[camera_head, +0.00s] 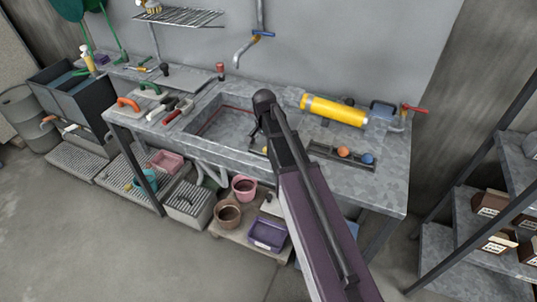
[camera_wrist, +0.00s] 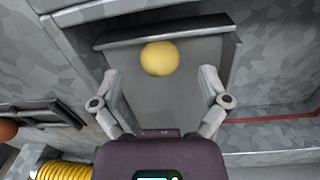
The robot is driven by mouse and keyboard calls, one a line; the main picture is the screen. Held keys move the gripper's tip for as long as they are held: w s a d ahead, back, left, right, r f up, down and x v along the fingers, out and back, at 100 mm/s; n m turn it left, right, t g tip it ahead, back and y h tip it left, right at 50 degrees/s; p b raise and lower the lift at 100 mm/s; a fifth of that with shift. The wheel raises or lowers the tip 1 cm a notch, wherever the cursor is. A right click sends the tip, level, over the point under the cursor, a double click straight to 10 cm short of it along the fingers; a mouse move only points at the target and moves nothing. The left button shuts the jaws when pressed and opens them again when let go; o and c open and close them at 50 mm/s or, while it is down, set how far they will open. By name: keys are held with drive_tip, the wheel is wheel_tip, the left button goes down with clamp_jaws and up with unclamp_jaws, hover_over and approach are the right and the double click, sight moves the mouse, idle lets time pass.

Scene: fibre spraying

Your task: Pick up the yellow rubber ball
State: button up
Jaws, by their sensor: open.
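The yellow rubber ball (camera_wrist: 160,58) rests in a grey, shallow tray-like compartment (camera_wrist: 150,102) in the wrist view. My gripper (camera_wrist: 159,76) is open, with one finger to the left and one to the right of the ball's line. The ball appears just beyond the fingertips, and nothing is between them. In the head view my gripper (camera_head: 258,132) is over the bench near the sink's right side. The ball is mostly hidden there by my arm.
A sink (camera_head: 222,125) lies left of my gripper. An orange ball (camera_head: 343,152) and a blue ball (camera_head: 367,159) sit in a tray to the right. A yellow cylinder (camera_head: 335,110) lies behind them. Tools with handles (camera_head: 172,112) lie left of the sink.

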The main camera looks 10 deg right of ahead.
drive_tip(key=shift+s+d+f+b, duration=0.1)
drive_tip(key=shift+f+b, duration=1.05)
drive_tip(key=shift+f, duration=0.25)
drive_tip(key=c, duration=1.1)
drive_tip(key=shift+r, duration=0.25)
wheel_tip(320, 180, up, 10)
drive_tip(key=p, duration=1)
drive_tip(key=shift+f, duration=0.2)
